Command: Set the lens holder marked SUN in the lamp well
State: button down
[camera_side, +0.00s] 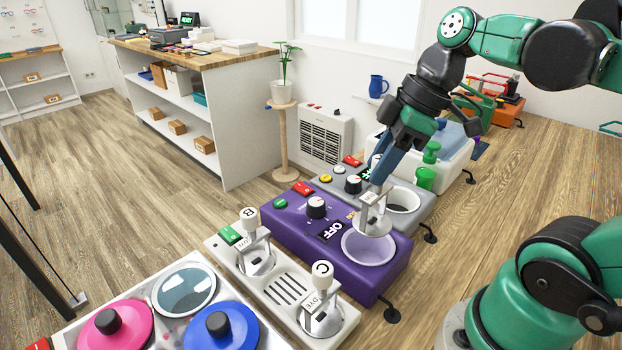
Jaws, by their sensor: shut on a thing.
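My gripper (381,180), with blue fingers, is shut on a white and grey lens holder (375,222). The holder hangs upright above the purple unit, over or close to its round pale well (369,249); the exact gap is unclear. Its tag is too small to read. The purple unit (283,232) has a dial and a display reading OFF. Behind it, a grey unit (418,217) has another round well (403,200). I cannot tell which well is the lamp well. Two more holders, B (258,254) and C (321,309), stand in the white rack (222,254).
In front are a pink lid (117,327), a blue lid (221,331) and a round dark-glassed opening (184,290). A green pump bottle (428,170) and a white basin (455,146) stand behind the grey unit. The floor to the right is partly clear.

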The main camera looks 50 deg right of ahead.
aim_at(378, 210)
jog(key=shift+f, duration=4.45)
jog(key=shift+f, duration=0.3)
jog(key=shift+c, duration=0.8)
grip_release()
jog(key=shift+r, duration=3.05)
